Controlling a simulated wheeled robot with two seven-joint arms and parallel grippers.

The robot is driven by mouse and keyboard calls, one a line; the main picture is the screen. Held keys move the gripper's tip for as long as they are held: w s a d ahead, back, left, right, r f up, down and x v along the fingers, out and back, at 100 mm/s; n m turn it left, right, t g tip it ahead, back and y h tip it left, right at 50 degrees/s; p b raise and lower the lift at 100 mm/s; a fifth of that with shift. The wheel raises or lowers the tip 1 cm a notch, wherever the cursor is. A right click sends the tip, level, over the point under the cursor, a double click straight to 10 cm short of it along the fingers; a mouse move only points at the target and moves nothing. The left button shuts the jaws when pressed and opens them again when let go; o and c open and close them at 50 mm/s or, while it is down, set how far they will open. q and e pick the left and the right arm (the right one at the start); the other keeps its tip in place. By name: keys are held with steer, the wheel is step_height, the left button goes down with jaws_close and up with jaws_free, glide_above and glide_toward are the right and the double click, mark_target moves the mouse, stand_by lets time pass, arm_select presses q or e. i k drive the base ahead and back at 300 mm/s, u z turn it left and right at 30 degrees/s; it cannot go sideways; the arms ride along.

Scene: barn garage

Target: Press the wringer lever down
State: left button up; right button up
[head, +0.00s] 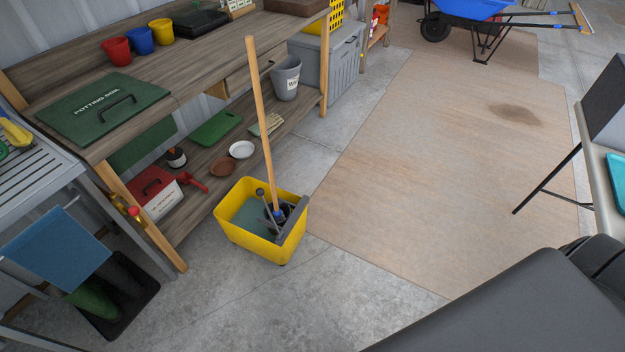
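A yellow mop bucket (245,245) stands on the concrete floor near the picture's middle, in front of the wooden bench. A dark grey wringer (293,222) sits at its right end. A mop with a long wooden handle (258,115) stands in the wringer, its top leaning left; its blue head (278,214) shows low in the wringer. A thin grey lever with a dark round knob (261,192) rises beside the mop handle and looks upright or slightly tilted. Neither of my grippers is in view.
The wooden potting bench (215,62) runs along the left, with a lower shelf (205,178) behind the bucket. A slatted grey table (45,170) stands at the far left. Floor right of the bucket, including a wooden panel (420,170), is clear. A blue wheelbarrow (470,8) stands far off.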

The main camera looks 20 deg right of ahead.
mark_target(260, 191)
steer(key=z, duration=2.75)
steer(key=k, duration=0.8)
steer(key=u, duration=0.9)
steer(key=i, duration=0.5)
steer(key=u, duration=0.05)
